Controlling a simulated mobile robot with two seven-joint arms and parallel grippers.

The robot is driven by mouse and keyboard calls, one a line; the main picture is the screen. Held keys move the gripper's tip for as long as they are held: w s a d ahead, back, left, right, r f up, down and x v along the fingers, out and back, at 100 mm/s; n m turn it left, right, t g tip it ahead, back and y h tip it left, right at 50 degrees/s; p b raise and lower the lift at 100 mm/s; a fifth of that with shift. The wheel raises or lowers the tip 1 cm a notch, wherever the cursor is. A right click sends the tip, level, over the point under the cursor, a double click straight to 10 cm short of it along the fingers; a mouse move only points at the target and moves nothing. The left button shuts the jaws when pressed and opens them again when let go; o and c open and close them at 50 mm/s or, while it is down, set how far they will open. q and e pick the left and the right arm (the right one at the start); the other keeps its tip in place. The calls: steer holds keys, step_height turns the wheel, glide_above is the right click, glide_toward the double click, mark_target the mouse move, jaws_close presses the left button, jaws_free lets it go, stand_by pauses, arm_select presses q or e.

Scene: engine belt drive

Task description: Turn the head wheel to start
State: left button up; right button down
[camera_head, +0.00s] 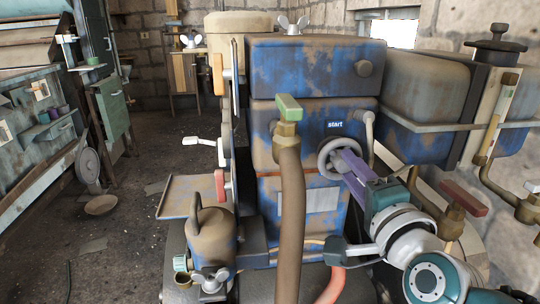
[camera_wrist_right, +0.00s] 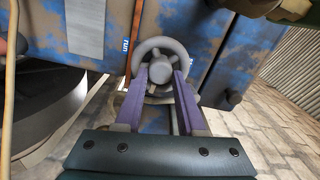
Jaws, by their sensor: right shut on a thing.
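The head wheel (camera_head: 324,160) is a round grey handwheel on the front of the blue, rust-worn engine block (camera_head: 308,72), just below a "start" label (camera_head: 335,124). It also shows in the right wrist view (camera_wrist_right: 162,43), with its rim, spokes and hub visible. My right gripper (camera_head: 343,162) reaches in from the lower right with its purple fingers at the wheel. In the right wrist view its fingers (camera_wrist_right: 160,74) stand on either side of the hub and are shut on the wheel. Part of the wheel's right side is hidden behind the fingers in the head view. My left gripper is in neither view.
A thick brown pipe with a green-handled valve (camera_head: 289,107) rises left of the wheel. A red-handled valve (camera_head: 464,198) stands right of my right arm. A rusty can (camera_head: 211,237) sits at lower left. Open floor (camera_head: 130,190) lies left of the engine.

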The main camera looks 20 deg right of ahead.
steer(key=n+p, duration=0.2)
steer(key=n, duration=1.6)
steer(key=shift+a+r+n+p, duration=0.1)
steer(key=shift+a+n+p, duration=0.05)
steer(key=shift+n+p, duration=0.2)
steer(key=shift+n, duration=0.35)
steer(key=c, duration=0.5)
jaws_free()
steer(key=v, duration=1)
